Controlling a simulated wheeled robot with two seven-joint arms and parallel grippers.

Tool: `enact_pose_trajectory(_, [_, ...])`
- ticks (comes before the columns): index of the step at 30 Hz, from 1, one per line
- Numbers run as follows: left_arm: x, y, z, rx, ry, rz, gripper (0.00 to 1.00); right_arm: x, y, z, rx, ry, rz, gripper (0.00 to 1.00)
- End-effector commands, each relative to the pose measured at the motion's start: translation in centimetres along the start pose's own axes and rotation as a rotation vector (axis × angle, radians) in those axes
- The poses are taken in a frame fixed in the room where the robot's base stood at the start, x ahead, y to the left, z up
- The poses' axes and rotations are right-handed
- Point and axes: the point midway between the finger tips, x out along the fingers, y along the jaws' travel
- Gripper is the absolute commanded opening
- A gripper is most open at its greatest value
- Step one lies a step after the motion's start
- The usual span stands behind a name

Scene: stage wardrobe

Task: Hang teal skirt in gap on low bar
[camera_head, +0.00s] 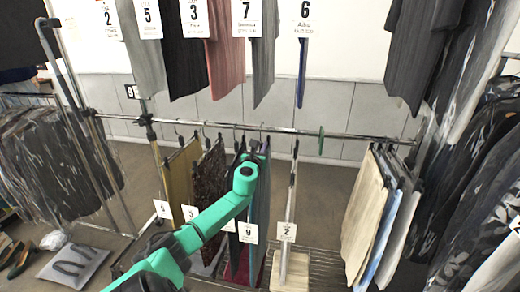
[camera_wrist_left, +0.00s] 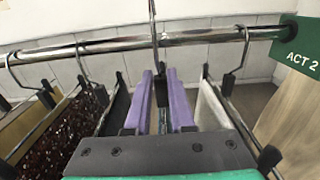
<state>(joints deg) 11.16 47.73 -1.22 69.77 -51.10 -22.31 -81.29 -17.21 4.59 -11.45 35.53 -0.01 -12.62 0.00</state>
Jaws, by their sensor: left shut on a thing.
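My left gripper (camera_head: 250,155) is at the low bar (camera_head: 350,136), its arm reaching in over the hanging clothes. In the left wrist view its purple fingers (camera_wrist_left: 162,100) are shut on a hanger, with a narrow teal strip of the skirt (camera_wrist_left: 163,121) between them. The teal skirt (camera_head: 264,188) hangs down beside my arm, partly hidden. The hanger's hook (camera_wrist_left: 153,22) rises past the bar (camera_wrist_left: 190,37) and leaves the top of the picture; I cannot tell whether it rests on it. Dark garments (camera_wrist_left: 117,105) hang left, a pale one (camera_wrist_left: 208,108) right. My right gripper is not in view.
A green ACT 2 divider (camera_head: 321,140) sits on the low bar right of the pale garment (camera_head: 290,205). Cream and blue garments (camera_head: 364,205) hang further right. Numbered clothes (camera_head: 226,45) hang above. Side racks stand left (camera_head: 60,150) and right (camera_head: 490,150).

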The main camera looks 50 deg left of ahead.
Motion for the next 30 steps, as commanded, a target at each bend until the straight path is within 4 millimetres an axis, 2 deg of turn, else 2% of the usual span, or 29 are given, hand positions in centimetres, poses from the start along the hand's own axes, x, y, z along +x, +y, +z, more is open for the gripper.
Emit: enact_pose_trajectory(30, [5.1, 0.1, 0.0, -0.002, -0.004, 0.003, 0.0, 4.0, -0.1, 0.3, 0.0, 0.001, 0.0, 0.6])
